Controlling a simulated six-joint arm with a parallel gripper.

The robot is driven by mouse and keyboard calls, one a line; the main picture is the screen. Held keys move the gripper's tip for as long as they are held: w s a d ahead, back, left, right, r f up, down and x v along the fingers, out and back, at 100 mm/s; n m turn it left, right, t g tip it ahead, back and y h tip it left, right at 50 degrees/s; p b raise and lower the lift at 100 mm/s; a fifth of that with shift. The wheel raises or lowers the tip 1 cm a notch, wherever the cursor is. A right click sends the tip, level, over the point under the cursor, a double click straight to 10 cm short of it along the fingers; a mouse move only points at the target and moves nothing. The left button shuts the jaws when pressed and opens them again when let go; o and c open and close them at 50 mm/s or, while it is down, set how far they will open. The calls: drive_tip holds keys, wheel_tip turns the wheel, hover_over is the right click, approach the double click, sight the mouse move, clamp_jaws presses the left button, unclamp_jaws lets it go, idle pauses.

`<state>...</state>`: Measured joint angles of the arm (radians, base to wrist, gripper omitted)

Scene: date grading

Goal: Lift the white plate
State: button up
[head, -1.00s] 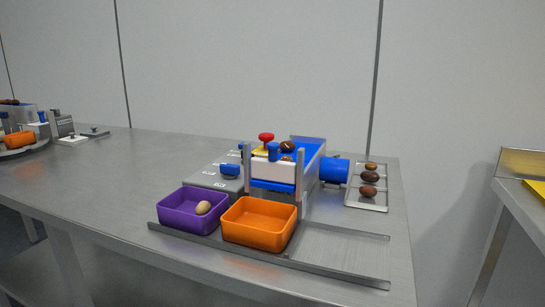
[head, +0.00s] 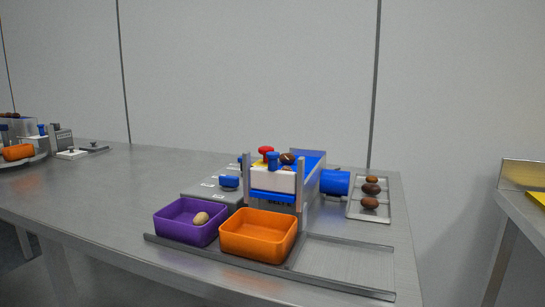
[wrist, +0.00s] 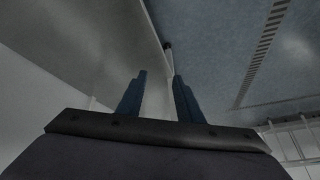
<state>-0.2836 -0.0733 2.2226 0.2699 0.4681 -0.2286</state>
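A white plate (head: 276,180) with a blue knob (head: 273,160) on top stands between two grey posts at the front end of the blue belt (head: 311,165). A blue strip shows below it. A smaller flat white piece with a dark knob (head: 71,155) lies far left on the table. My gripper (wrist: 160,78) shows only in the wrist view, with its two dark blue fingers apart and nothing seen between them. The wrist view does not show the white plate clearly, so I cannot tell the distance to it.
A purple bin (head: 185,233) holding one pale date (head: 201,218) and an empty orange bin (head: 258,252) stand before the belt unit. A tray (head: 369,214) with brown dates (head: 371,188) is right. A blue cylinder (head: 335,182) juts beside it. The table's left middle is clear.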

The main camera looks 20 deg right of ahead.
drive_tip(key=w+a+r+n+t+y+p, duration=0.1)
drive_tip(key=w+a+r+n+t+y, duration=0.2)
drive_tip(key=a+r, duration=0.9)
drive_tip(key=w+a+r+n+t+y, duration=0.25)
drive_tip(key=w+a+r, duration=0.25)
drive_tip(key=a+r, duration=0.75)
drive_tip(key=w+d+r+g+h+p, duration=0.2)
drive_tip(key=w+d+r+p, duration=0.3)
drive_tip(key=d+r+p, duration=0.55)
wheel_tip(320, 180, up, 16)
drive_tip(key=m+g+h+p, duration=0.3)
drive_tip(key=g+h+p, duration=0.5)
drive_tip(key=p, duration=3)
hover_over(273, 153)
drive_tip(key=shift+g+y, duration=0.55)
drive_tip(key=shift+y, duration=0.1)
drive_tip(key=shift+f+p, duration=0.85)
drive_tip(key=shift+f, duration=2.9)
